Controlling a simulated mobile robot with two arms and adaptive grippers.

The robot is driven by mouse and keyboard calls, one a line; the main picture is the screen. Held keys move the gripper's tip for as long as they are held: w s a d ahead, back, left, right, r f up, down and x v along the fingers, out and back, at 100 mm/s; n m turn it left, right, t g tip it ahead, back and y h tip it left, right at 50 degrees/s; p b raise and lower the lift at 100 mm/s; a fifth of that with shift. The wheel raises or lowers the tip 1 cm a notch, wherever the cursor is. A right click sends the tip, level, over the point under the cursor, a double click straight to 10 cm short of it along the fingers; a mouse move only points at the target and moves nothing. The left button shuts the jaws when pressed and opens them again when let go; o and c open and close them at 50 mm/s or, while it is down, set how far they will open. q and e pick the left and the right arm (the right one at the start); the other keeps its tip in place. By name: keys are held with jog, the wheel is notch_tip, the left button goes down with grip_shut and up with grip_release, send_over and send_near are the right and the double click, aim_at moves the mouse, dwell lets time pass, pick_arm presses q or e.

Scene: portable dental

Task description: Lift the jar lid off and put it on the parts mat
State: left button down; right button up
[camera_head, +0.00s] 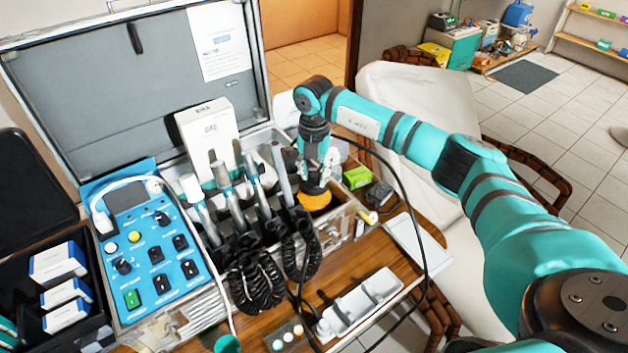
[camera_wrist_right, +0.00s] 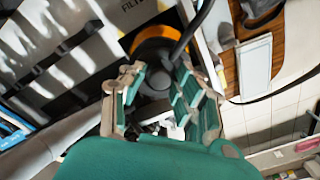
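A round orange piece with a dark centre (camera_head: 315,201), which looks like the jar lid, sits in the right compartment of the open case. It also shows beyond the fingertips in the right wrist view (camera_wrist_right: 152,33). My right gripper (camera_head: 314,172) points down over it. In the right wrist view its fingers (camera_wrist_right: 159,80) are apart, with a dark part between or just behind them; contact cannot be told. The jar under the orange piece is hidden. A pale rectangular mat (camera_head: 417,244), likely the parts mat, lies on the wooden table at the right. My left gripper is out of view.
Several corded handpieces (camera_head: 250,180) stand left of my right gripper. A white box (camera_head: 208,132) stands behind them. A black cable (camera_head: 424,262) loops near the pale mat. A white compartment tray (camera_head: 360,301) is at the table's front.

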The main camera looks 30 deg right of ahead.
grip_shut()
jog(key=shift+r, duration=0.1)
